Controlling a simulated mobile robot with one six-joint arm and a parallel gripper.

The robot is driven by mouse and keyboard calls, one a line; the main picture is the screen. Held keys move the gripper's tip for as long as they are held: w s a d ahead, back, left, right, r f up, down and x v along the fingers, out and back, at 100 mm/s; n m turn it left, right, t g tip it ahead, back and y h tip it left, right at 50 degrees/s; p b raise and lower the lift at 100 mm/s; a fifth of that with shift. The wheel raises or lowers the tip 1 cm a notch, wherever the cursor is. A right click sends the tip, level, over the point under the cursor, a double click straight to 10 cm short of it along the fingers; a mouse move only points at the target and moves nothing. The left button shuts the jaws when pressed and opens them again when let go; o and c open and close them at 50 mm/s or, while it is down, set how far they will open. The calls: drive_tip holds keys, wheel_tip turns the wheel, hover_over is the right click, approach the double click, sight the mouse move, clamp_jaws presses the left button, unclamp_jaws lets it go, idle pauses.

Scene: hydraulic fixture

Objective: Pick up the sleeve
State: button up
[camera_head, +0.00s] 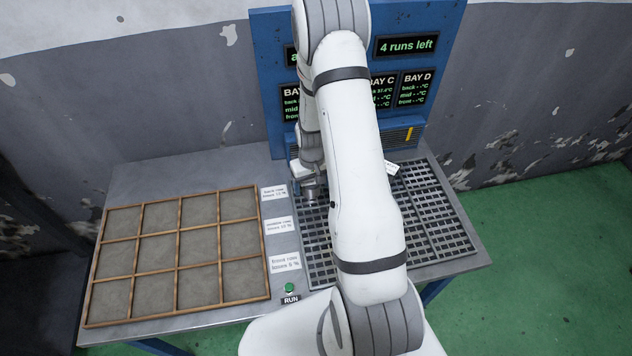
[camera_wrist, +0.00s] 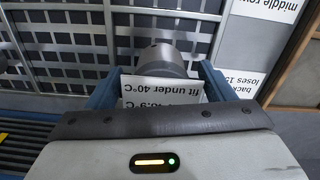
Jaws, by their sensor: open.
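The sleeve (camera_wrist: 162,60) is a short grey metal cylinder in the wrist view, above the dark slotted grate (camera_wrist: 60,50). A white card (camera_wrist: 160,95) reading "fit under 40°C", upside down, shows just below it. My gripper (camera_wrist: 156,82) is open, with one blue finger on each side of the card and the near end of the sleeve. I cannot tell whether either finger touches the sleeve. In the head view my gripper (camera_head: 310,183) is low over the left rear of the grate, partly hidden by my arm. The sleeve is not clear there.
A wood-framed tray with several sandy compartments (camera_head: 182,227) fills the table's left side. White row labels (camera_head: 279,226) and the green RUN button (camera_head: 290,287) lie between tray and grate. A blue panel with bay readouts (camera_head: 406,45) stands behind, showing "4 runs left".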

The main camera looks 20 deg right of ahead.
drive_tip(key=shift+f, duration=0.35)
drive_tip(key=c, duration=1.4)
